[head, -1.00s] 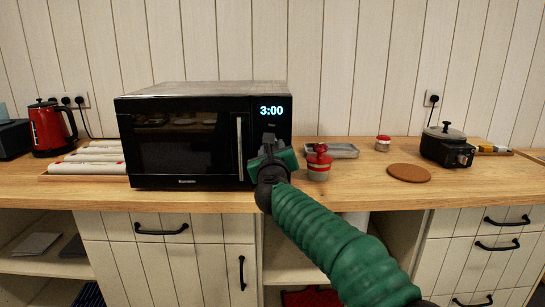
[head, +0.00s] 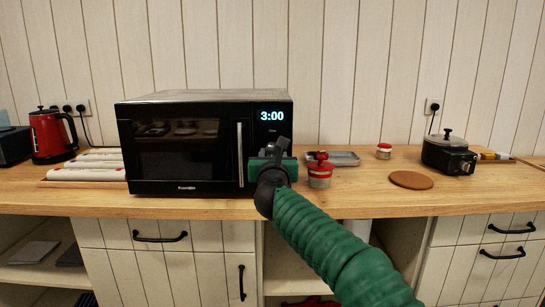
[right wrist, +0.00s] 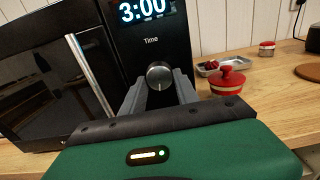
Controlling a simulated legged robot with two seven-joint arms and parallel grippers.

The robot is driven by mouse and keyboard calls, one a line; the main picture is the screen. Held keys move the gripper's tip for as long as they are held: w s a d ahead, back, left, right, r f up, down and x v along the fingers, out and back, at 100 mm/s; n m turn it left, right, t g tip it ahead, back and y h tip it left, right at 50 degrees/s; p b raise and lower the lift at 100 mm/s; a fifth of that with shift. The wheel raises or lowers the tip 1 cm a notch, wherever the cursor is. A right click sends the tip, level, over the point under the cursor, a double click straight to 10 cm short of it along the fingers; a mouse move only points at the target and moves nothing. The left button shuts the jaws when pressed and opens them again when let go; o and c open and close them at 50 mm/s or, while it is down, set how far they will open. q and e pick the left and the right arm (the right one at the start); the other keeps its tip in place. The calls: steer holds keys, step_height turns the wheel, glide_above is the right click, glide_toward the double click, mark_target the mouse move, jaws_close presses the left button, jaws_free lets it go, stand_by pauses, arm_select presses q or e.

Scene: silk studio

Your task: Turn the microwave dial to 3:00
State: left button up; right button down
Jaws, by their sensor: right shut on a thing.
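The black microwave (head: 181,153) stands on the wooden counter with its door shut. Its display (head: 272,116) reads 3:00, and the same display shows in the right wrist view (right wrist: 147,10). The silver dial (right wrist: 159,75) is below the word "Time" in the right wrist view. My right gripper (right wrist: 160,90) has its grey fingers on either side of the dial and is shut on it. In the head view my right gripper (head: 277,148) is at the microwave's control panel and hides the dial. My left gripper is not in view.
A red-lidded jar (head: 319,171) stands just right of my right gripper. A metal tray (head: 345,158), a cork mat (head: 411,180) and a black pot (head: 449,152) are farther right. A red kettle (head: 50,135) stands at the left.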

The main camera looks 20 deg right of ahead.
steer(key=shift+f, duration=0.35)
steer(key=c, duration=1.3)
jaws_free()
steer(key=o, duration=0.4)
steer(key=shift+w, duration=0.15)
steer(key=shift+c, duration=0.2)
steer(key=shift+r, duration=0.1)
steer(key=shift+r, duration=0.1)
steer(key=shift+s+a, duration=0.15)
steer(key=shift+s, duration=0.3)
steer(key=b+v, duration=0.1)
steer(key=v, duration=1.5)
